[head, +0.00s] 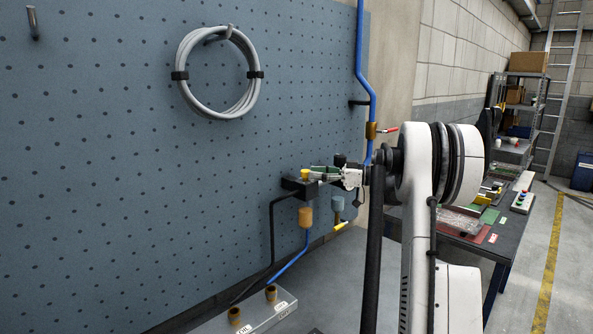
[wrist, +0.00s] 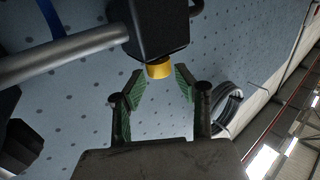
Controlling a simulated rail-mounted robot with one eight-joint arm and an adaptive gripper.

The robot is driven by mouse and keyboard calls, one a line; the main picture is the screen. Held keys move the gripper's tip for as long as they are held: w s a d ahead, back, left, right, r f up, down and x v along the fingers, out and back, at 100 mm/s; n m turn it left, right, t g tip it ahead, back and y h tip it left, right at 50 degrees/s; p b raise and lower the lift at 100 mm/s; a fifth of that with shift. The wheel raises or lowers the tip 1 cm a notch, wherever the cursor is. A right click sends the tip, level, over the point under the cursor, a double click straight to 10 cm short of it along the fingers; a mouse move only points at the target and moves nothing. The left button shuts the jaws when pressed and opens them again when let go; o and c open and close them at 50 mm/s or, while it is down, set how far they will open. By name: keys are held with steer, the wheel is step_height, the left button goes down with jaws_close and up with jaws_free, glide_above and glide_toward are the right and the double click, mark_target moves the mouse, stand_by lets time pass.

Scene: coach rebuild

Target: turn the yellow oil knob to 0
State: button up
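The yellow knob (head: 305,173) sits on top of a small black block (head: 297,187) on the pegboard wall in the head view. In the wrist view the knob (wrist: 159,71) sticks out of the dark block (wrist: 158,28). My gripper (head: 318,171) is at the knob from the right in the head view. In the wrist view its green-padded fingers (wrist: 160,78) are spread, one to each side of the knob, with gaps showing. The gripper is open and holds nothing. The knob's pointer and any scale marks are too small to read.
A blue pipe (head: 372,105) with a red-handled valve (head: 386,129) runs up the wall. A coiled grey hose (head: 219,72) hangs left. A cluttered table (head: 503,243) stands right.

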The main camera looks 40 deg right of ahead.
mark_target(296, 180)
steer(key=p+x, duration=0.1)
steer(key=x, duration=0.5)
steer(key=shift+w+a, duration=0.2)
steer(key=shift+w, duration=0.15)
jaws_close()
